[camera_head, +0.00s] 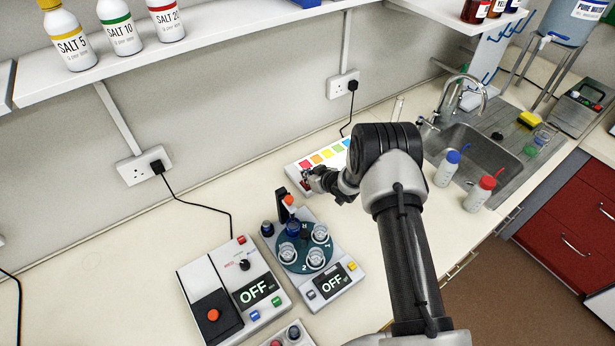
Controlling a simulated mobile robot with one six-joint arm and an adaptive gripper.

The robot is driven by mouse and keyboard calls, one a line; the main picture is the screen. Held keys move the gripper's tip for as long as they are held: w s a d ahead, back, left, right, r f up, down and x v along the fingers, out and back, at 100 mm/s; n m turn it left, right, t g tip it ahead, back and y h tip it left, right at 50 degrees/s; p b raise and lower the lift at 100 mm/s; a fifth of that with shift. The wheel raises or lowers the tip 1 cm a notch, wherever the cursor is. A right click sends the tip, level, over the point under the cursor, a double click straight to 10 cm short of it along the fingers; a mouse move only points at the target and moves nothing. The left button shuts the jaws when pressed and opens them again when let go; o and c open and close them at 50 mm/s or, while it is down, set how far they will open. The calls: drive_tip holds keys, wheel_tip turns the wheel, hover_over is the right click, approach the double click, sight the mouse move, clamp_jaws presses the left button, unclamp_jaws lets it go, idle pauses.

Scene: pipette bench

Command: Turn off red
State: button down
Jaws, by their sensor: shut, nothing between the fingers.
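A white panel (293,174) lies on the bench near the wall, with a row of coloured squares. The red square (305,163) is at its left end, followed by orange, yellow, green and blue ones. My gripper (306,178) is shut and empty, at the panel's left end just in front of the red square. Whether it touches the panel I cannot tell. My gripper and arm hide the panel's front and right parts, so any switches there cannot be made out.
A device with a teal carousel of beakers (278,248) stands in front of my gripper, showing OFF. A grey-white device (201,277) left of it also shows OFF. A sink (478,150) and two wash bottles are to the right. Bench at left is clear.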

idle(0.3)
drive_tip(key=shift+w+a+f+b, duration=0.2)
drive_tip(key=shift+f+b, duration=0.3)
drive_tip(key=shift+b, duration=0.5)
drive_tip(key=shift+r+p, duration=0.2)
drive_tip(key=shift+p, duration=0.1)
drive_tip(key=shift+d, duration=0.1)
drive_tip(key=shift+s, duration=0.1)
drive_tip(key=shift+s+d+f, duration=0.2)
drive_tip(key=shift+s+d, duration=0.25)
drive_tip(key=shift+s, duration=0.3)
